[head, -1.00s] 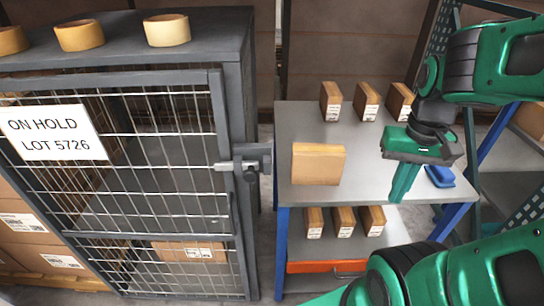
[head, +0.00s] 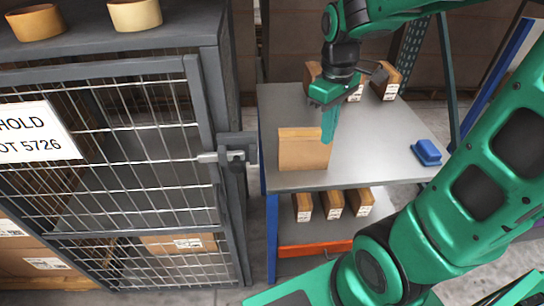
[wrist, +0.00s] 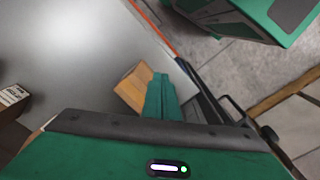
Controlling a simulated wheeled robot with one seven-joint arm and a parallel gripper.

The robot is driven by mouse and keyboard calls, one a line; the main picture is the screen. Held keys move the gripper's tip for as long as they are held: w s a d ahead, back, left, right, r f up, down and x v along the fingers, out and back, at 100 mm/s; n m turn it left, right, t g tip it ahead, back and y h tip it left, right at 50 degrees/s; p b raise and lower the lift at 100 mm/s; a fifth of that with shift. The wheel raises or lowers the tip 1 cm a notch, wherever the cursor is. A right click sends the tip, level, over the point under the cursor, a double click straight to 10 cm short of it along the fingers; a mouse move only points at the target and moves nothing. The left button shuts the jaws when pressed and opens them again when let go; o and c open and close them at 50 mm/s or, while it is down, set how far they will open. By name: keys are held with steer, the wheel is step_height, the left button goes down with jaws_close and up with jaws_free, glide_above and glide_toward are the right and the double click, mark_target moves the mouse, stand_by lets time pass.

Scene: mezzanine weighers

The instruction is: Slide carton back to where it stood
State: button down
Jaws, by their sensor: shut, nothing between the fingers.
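A plain tan carton (head: 300,150) stands upright near the left front of the grey table top (head: 375,145). My gripper (head: 327,138) is shut and empty, its green fingers pointing down at the carton's right end. In the head view the fingers overlap the carton's right edge; I cannot tell whether they touch it. In the wrist view the carton (wrist: 130,88) shows beside the shut fingers (wrist: 162,100), which hide part of it.
Labelled cartons (head: 386,84) stand along the table's back, partly behind my gripper. A wire cage (head: 130,160) with a latch (head: 235,155) stands close on the left. Similar cartons (head: 332,203) sit on the lower shelf.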

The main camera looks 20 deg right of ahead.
steer(key=w+a+f+n, duration=0.4)
steer(key=w+a+n, duration=0.65)
steer(key=a, duration=0.35)
steer(key=f, duration=0.3)
steer(key=d+f, duration=0.1)
steer(key=f, duration=0.2)
steer(key=d+f, duration=0.1)
steer(key=f, duration=0.2)
steer(key=shift+s+f, duration=0.15)
steer(key=shift+f, duration=0.1)
steer(key=shift+s+d, duration=0.2)
steer(key=shift+d, duration=0.7)
